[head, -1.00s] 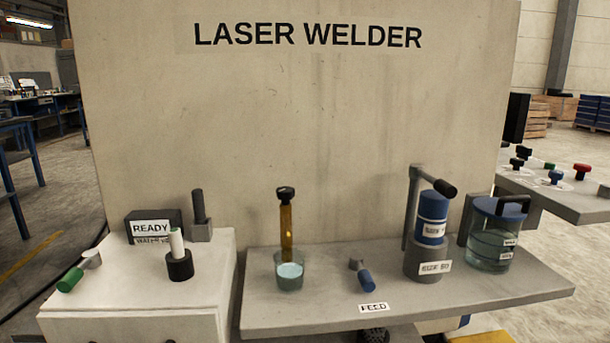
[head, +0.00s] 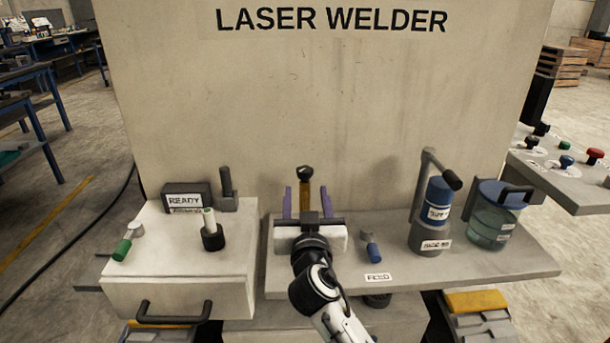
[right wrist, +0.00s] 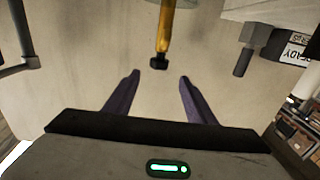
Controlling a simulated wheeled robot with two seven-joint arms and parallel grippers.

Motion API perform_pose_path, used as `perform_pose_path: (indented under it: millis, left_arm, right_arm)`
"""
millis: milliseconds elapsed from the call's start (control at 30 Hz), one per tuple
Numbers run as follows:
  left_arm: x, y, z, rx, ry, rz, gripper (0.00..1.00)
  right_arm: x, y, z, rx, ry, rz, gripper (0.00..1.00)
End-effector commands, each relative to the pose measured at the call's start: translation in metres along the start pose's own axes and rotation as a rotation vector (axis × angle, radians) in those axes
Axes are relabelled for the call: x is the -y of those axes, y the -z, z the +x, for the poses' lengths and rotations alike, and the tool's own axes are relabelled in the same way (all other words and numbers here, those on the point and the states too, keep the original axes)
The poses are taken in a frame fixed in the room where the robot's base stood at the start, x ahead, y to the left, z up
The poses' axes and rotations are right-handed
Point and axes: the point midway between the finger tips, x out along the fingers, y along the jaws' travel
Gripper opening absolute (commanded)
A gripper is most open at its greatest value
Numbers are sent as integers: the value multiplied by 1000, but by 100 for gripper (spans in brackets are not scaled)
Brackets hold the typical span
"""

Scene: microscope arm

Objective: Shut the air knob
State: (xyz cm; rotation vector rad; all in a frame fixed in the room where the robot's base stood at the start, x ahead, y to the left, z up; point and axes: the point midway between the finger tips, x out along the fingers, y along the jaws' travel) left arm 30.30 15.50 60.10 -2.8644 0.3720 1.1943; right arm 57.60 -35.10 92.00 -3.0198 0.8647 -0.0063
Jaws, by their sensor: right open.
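No label reading "air" is legible, so I cannot tell which knob is the air knob. Several small knobs, among them a red one (head: 595,154) and a blue one (head: 566,162), stand on the side panel at the right. My right gripper (head: 305,190) is open over the grey shelf, its purple fingers pointing at the back panel. In the head view the black cap of an amber tube (head: 306,174) shows between the fingers. In the right wrist view the tube (right wrist: 166,28) ends near the open fingertips (right wrist: 159,78), with nothing gripped. My left gripper is out of view.
A blue-handled FEED lever (head: 371,250) sits right of my gripper. A blue bottle (head: 438,195) and a lidded jar (head: 494,225) stand further right. A white box (head: 180,265) at left carries a green-handled lever (head: 123,249). The beaker is hidden behind my gripper.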

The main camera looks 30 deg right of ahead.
Motion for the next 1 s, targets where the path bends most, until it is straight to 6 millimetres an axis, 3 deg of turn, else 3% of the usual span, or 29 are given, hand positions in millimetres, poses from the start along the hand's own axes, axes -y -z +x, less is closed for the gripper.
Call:
perform_pose_path:
  millis: [300, 500, 900, 1000]
  left_arm:
    - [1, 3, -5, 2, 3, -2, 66]
    - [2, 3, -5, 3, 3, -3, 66]
    - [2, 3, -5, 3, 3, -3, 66]
    - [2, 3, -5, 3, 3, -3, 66]
  right_arm:
    - [-1, 1, 59, 1, -2, -6, 50]
    - [-1, 0, 84, 3, 0, -2, 50]
    - [-1, -1, 92, 4, -1, -2, 50]
    - [-1, -1, 91, 4, -1, -2, 33]
